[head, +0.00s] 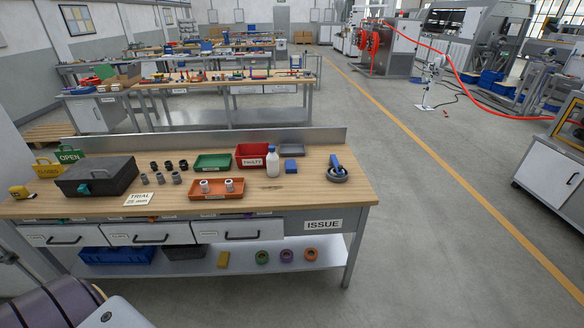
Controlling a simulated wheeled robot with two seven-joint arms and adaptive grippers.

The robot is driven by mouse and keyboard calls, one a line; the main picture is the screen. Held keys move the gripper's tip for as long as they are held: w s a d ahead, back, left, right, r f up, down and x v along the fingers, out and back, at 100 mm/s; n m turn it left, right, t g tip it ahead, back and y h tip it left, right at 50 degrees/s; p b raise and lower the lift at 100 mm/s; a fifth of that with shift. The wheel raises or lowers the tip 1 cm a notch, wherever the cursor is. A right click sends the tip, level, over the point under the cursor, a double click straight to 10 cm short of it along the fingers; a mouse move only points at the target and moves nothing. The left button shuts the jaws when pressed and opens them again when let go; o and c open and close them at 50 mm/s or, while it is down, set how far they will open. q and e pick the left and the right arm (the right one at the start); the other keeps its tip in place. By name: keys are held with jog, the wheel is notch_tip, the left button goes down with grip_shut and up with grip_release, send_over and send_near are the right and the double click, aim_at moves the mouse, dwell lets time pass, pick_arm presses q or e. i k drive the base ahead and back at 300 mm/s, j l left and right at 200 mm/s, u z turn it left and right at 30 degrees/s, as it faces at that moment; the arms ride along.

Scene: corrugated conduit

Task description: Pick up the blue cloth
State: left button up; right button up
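A small blue block-shaped item (291,166), which looks like the folded blue cloth, lies on the wooden top of the near workbench (320,190). It sits just right of a white bottle (272,162) and in front of a grey tray (291,150). A second blue item (336,162) stands on a dark grey ring (337,176) farther right; its shape does not read clearly as cloth. Neither of my grippers shows in the head view.
Left of the bottle are a red tray (250,150), a green tray (212,161), an orange tray (204,195) with two light fittings, several loose fittings and a black case (97,176). A metal backboard (310,138) runs behind. The bench's front right top is clear.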

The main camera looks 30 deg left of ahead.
aim_at(290, 165)
jog(key=i+j+z, duration=0.2)
jog(key=i+j, duration=0.2)
jog(key=j, duration=0.25)
jog(key=i+j, duration=0.15)
jog(key=j, duration=0.2)
jog(key=i+j+z, duration=0.15)
jog(key=j, duration=0.2)
jog(key=i+j+z, duration=0.1)
jog(key=j, duration=0.3)
jog(key=i+j+z, duration=0.1)
jog(key=i+j, duration=0.15)
jog(key=j, duration=0.15)
